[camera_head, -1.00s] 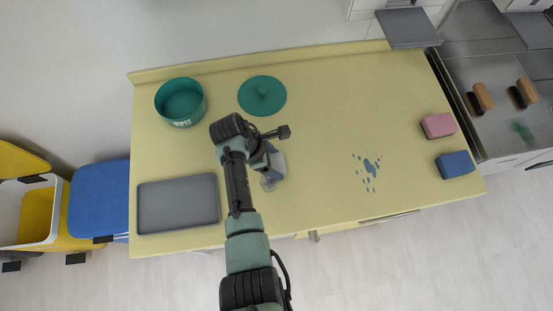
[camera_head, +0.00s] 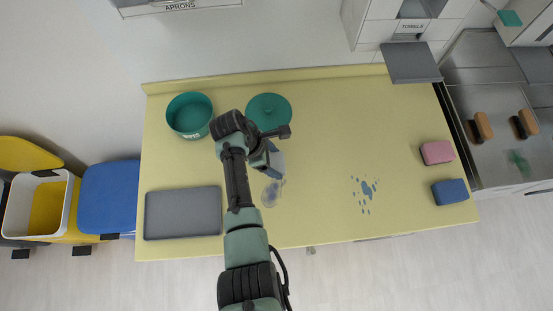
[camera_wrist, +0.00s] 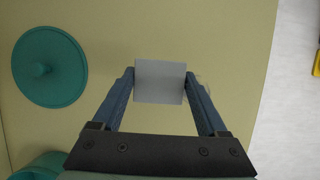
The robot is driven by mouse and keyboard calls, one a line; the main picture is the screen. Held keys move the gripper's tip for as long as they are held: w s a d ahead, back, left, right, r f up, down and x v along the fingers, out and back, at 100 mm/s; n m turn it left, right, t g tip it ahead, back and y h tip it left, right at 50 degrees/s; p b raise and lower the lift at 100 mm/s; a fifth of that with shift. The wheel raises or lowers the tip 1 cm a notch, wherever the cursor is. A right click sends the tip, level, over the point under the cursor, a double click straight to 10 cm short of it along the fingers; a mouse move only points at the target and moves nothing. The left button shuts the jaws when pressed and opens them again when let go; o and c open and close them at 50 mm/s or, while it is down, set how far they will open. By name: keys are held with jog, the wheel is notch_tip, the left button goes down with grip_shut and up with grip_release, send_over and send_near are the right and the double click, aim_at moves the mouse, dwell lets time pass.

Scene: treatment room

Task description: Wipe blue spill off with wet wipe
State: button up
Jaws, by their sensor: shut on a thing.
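My gripper (camera_head: 270,158) is shut on a pale grey-white wipe (camera_head: 278,162), which it holds over the yellow counter, left of the middle. In the wrist view the wipe (camera_wrist: 159,82) lies flat between the two blue fingers of the gripper (camera_wrist: 160,76). The blue spill (camera_head: 366,189) is a blotch with several small drops on the right part of the counter, apart from the gripper and wipe. The open green wipes tub (camera_head: 190,132) stands at the back left. Its round green lid (camera_head: 281,103) lies to its right, and also shows in the wrist view (camera_wrist: 65,50).
A translucent round spot or object (camera_head: 270,195) sits just in front of the wipe. A grey tray (camera_head: 183,213) lies at the front left. A pink block (camera_head: 437,152) and a blue block (camera_head: 450,191) are at the right edge. The counter between gripper and spill is clear.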

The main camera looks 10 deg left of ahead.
jog(key=shift+s+r+p, duration=0.1)
jog(key=shift+r+p, duration=0.65)
jog(key=shift+r, duration=0.4)
jog(key=shift+f, duration=0.1)
jog(key=shift+a, duration=0.1)
